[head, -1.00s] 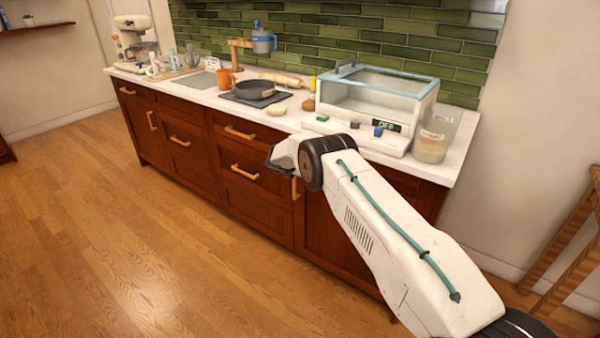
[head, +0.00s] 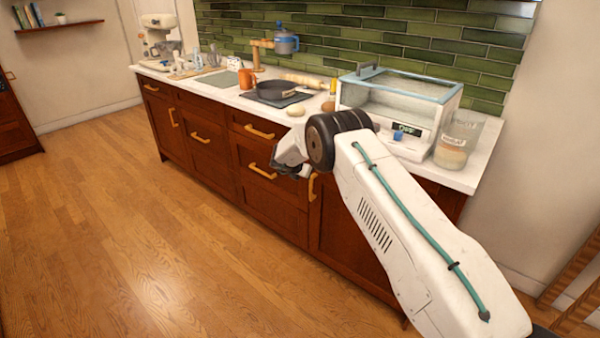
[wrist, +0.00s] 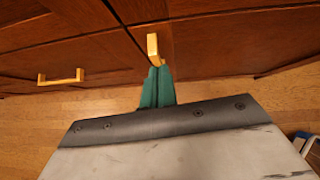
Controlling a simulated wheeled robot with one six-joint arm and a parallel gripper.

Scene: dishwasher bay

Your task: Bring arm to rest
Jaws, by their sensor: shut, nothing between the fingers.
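My arm reaches out from the lower right in the head view, in front of the counter. My gripper (head: 290,170) is at its far end, before the cabinet fronts and below the counter edge. In the wrist view the teal fingers of my gripper (wrist: 158,84) lie together, shut and empty. Their tips appear close to a brass handle (wrist: 153,48) on a wooden door; I cannot tell whether they touch it.
The wooden cabinets (head: 180,125) carry a white counter (head: 215,84). On it are a glass-sided appliance (head: 400,105), a jar (head: 456,145), a dark pan (head: 275,90) and an orange mug (head: 246,78). The wooden floor (head: 120,220) to the left is clear.

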